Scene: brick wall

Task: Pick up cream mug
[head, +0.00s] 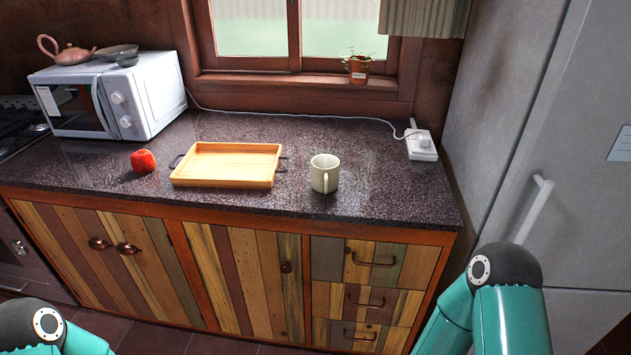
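The cream mug (317,175) stands upright on the dark speckled counter (370,205), right of the wooden tray and near the front edge. Its handle faces the front, towards me. The mug's opening is visible from above. Both of my arms show only as teal and black links at the bottom left and bottom right corners of the head view. Neither of my grippers is in the picture, and nothing touches the mug.
A wooden tray (226,181) with dark handles lies left of the mug, empty. A red apple (143,161) sits further left. A white microwave (118,95) stands at the back left. A white power strip (421,147) lies at the back right, beside a grey fridge (560,130).

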